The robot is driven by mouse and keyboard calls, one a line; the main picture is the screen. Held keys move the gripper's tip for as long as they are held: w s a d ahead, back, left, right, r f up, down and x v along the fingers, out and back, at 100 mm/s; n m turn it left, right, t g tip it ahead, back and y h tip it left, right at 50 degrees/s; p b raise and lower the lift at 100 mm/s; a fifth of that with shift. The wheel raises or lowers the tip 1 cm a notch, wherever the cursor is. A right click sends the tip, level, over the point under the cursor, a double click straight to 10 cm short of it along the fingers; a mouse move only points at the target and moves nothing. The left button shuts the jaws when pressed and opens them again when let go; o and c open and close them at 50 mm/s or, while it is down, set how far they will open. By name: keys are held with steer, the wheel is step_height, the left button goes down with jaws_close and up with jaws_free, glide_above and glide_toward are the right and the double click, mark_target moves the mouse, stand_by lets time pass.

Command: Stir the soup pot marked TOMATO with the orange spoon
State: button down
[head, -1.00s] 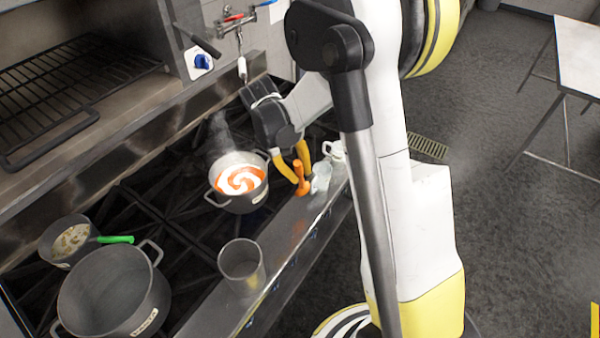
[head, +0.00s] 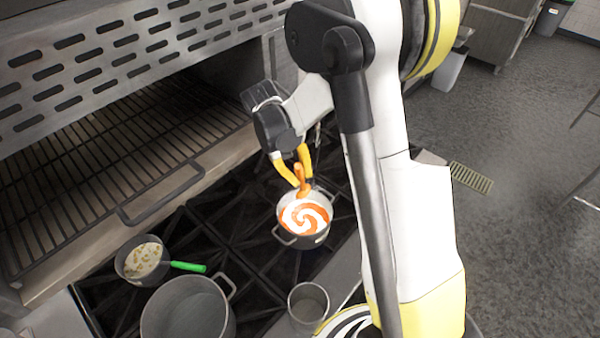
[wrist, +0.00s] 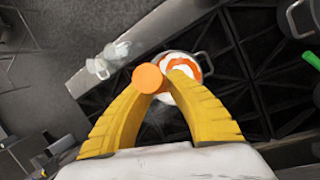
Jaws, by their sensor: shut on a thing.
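The soup pot (head: 286,238) is grey with two handles and holds orange soup with a white swirl. Its small label is too small to read. My gripper (head: 300,179) has yellow fingers closed on the orange spoon (head: 304,189), which hangs upright over the far side of this pot. I cannot tell whether the spoon's lower end touches the soup. In the wrist view the spoon (wrist: 147,78) shows as a round orange end by the fingertips (wrist: 158,82), with the pot (wrist: 200,64) just beyond and partly hidden by a finger.
A clear container (head: 308,303) stands near the stove's front edge. An oven shelf (head: 110,165) with a bar handle juts out behind.

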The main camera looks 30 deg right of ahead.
step_height(320, 180, down, 14)
steer(key=b, duration=1.1)
steer(key=shift+w+d, duration=0.25)
steer(key=shift+w, duration=0.1)
